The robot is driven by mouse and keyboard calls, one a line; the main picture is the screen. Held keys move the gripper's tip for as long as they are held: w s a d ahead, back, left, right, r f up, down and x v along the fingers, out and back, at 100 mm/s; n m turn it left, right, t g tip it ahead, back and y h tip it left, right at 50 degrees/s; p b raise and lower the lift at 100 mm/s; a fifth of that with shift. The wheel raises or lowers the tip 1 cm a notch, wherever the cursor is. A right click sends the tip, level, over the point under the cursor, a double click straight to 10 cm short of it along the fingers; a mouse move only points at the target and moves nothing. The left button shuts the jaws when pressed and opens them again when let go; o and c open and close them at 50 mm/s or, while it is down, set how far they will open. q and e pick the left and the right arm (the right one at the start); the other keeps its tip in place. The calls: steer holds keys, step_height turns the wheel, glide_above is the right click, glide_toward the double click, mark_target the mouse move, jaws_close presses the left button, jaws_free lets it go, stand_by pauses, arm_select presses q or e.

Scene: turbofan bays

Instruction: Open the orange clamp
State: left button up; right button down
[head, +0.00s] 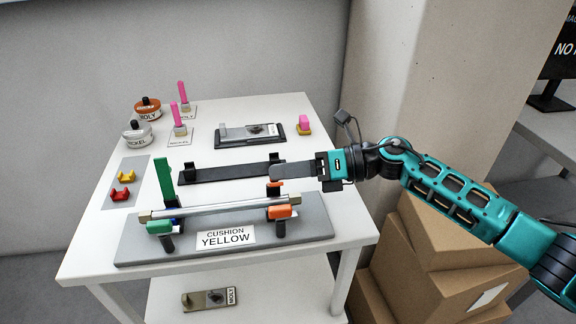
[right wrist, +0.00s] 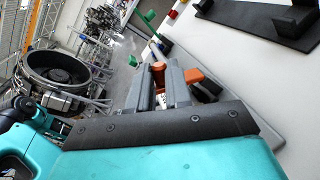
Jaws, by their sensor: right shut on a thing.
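The orange clamp (head: 281,212) is at the right end of the grey stand (head: 310,230) labelled CUSHION YELLOW. A silver tube (head: 215,209) lies across the stand. My right gripper (head: 280,172) comes in from the right above the clamp's rear side and is shut on an orange part of it, which shows just under the fingers. In the right wrist view, orange (right wrist: 194,76) shows at and beside the fingertips (right wrist: 166,72). The fingers hide most of the held part, so its exact angle is unclear; it appears raised. My left gripper is not in view.
The green clamp (head: 164,178) at the tube's left end has its arm upright. Behind lie a black rack (head: 225,173), a grey device on a black tray (head: 235,134), labelled tins (head: 148,110) and pink-handled tools (head: 182,95). Cardboard boxes (head: 430,270) stand right of the table.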

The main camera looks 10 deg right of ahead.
steer(key=w+m, duration=0.1)
steer(key=w+m+g+p, duration=0.1)
steer(key=m, duration=0.1)
steer(key=w+m+g+p, duration=0.1)
steer(key=m, duration=0.1)
steer(key=shift+r+h, duration=0.35)
steer(key=shift+h, duration=0.05)
steer(key=w+m+g+b, duration=0.1)
steer(key=m, duration=0.1)
steer(key=w+f+m+b, duration=0.1)
steer(key=m, duration=0.1)
steer(key=shift+w+m+g, duration=0.2)
steer(key=shift+m+g, duration=0.1)
steer(key=shift+g, duration=0.1)
steer(key=c, duration=1.3)
jaws_free()
steer(key=shift+c, duration=0.2)
